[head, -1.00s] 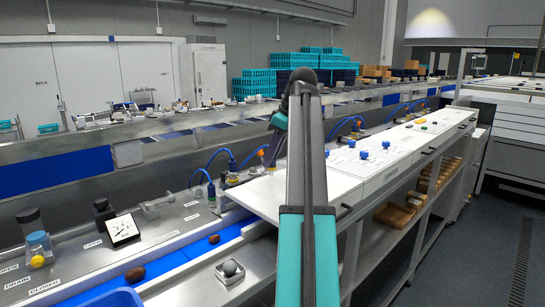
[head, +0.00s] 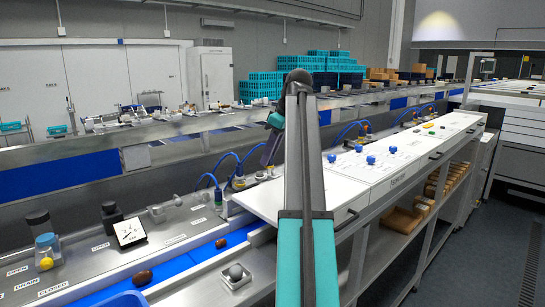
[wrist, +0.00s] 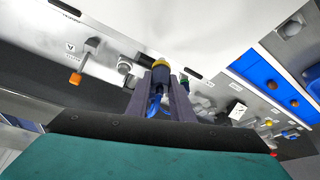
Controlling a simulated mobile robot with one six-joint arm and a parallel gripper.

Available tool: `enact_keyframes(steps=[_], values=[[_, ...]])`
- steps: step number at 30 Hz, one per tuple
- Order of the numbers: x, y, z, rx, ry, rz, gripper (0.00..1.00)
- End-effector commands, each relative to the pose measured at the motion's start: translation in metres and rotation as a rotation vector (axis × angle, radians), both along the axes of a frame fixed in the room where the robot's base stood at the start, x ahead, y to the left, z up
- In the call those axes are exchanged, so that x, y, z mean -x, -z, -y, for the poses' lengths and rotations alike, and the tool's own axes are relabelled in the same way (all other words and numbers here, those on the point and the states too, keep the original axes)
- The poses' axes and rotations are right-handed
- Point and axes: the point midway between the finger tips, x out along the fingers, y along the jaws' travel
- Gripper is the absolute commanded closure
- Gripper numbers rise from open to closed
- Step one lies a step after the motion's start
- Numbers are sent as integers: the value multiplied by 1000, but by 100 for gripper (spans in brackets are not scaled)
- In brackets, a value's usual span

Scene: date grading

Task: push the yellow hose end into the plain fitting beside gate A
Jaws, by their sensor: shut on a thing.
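My gripper (wrist: 160,82) is shut on the blue hose just behind its yellow hose end (wrist: 160,64), which sticks out past the fingertips. In the wrist view the yellow end is near a round metal fitting (wrist: 124,65) on its left and looks apart from it. In the head view my gripper (head: 266,160) points down at the back of the bench, beside other blue hoses (head: 238,168). My arm and the white panel hide part of the place there.
An orange-knobbed valve (wrist: 76,78) stands left of the hose in the wrist view. The white panel (head: 265,200) with blue knobs lies close in front. A dial gauge (head: 129,231) and the blue belt (head: 185,258) with brown dates are at the left.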

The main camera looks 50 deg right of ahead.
Motion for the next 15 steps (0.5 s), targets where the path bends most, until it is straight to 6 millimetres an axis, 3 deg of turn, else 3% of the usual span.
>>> enact_keyframes(steps=[15], values=[[-22, -5, 2, -1, 0, -1, 100]])
